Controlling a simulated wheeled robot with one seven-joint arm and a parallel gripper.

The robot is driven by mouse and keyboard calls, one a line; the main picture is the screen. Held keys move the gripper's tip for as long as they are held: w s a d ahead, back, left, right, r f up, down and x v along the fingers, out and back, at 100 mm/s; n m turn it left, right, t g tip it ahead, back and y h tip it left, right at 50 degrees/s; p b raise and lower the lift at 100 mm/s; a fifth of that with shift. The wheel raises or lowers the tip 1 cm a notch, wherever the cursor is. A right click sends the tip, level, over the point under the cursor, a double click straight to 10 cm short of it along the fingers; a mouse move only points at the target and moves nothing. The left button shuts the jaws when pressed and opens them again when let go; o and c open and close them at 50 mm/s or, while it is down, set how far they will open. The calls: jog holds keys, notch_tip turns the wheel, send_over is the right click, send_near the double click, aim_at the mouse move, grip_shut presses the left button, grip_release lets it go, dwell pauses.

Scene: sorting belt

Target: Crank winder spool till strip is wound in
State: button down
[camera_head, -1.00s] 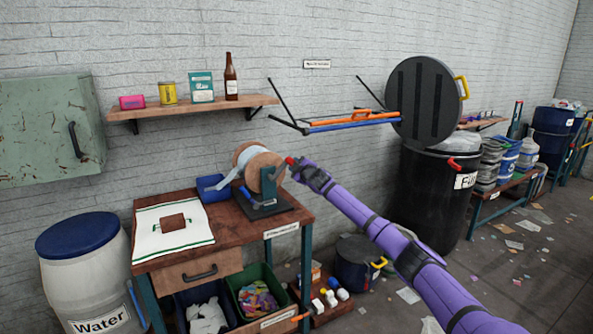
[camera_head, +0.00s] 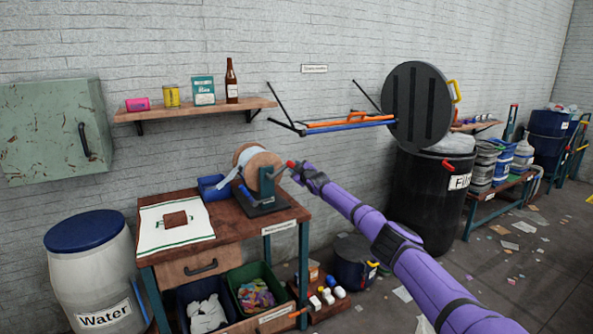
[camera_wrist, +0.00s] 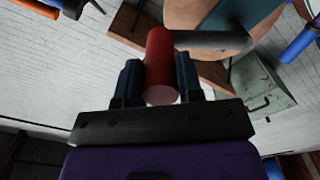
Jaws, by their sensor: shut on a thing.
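The winder spool (camera_head: 262,166) has tan wooden discs and stands on a dark base (camera_head: 263,205) at the right of the wooden workbench. A pale strip (camera_head: 229,176) runs off its left side. The red crank handle (camera_head: 291,165) is on the spool's right side, and my gripper (camera_head: 298,169) meets it there. In the wrist view the red handle (camera_wrist: 159,62) sits between the two dark fingers of my gripper (camera_wrist: 160,80), which are shut on it. A grey crank arm (camera_wrist: 212,40) runs from the handle towards the spool disc. How much strip is wound is hard to tell.
A shelf (camera_head: 190,113) hangs above. A black barrel (camera_head: 425,200) with its lid raised stands to the right. A water drum (camera_head: 75,285) is at the left.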

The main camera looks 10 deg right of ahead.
dwell(0.5)
jog(key=c, duration=0.8)
grip_release()
jog(key=shift+s+a+f, duration=0.35)
jog(key=shift+s, duration=0.1)
jog(key=shift+s+d, duration=0.15)
jog(key=shift+s, duration=0.25)
jog(key=shift+s+d+r, duration=0.25)
jog(key=shift+s+d, duration=0.2)
jog(key=shift+d, duration=0.2)
jog(key=shift+v, duration=4)
